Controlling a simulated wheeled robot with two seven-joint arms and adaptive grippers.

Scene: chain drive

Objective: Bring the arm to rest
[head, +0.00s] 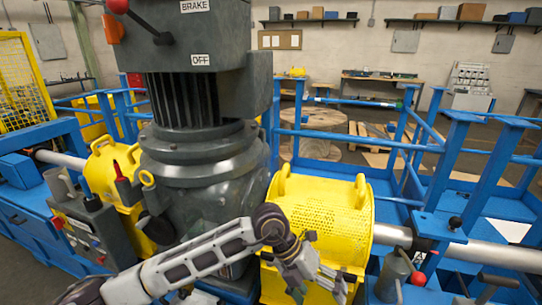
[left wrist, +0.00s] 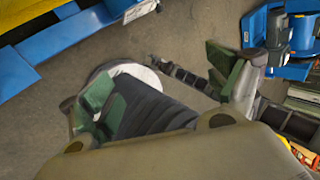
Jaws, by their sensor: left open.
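My left arm (head: 190,262) comes in from the lower left in the head view and reaches across the front of the big grey motor housing (head: 205,160). My left gripper (head: 318,284) is in front of the yellow perforated guard (head: 330,215), low in the picture. Its fingers are apart and nothing shows between them. In the left wrist view, the gripper (left wrist: 168,88) has its green-padded fingers spread wide, with floor and part of a pale round shape behind them. My right gripper does not show.
The motor housing bears a BRAKE/OFF plate (head: 195,6) and a red-knobbed lever (head: 140,22). A grey control box (head: 92,232) stands at left. Blue railings (head: 450,160) and a silver shaft (head: 490,254) lie to the right. Bare floor (left wrist: 190,35) shows beneath the gripper.

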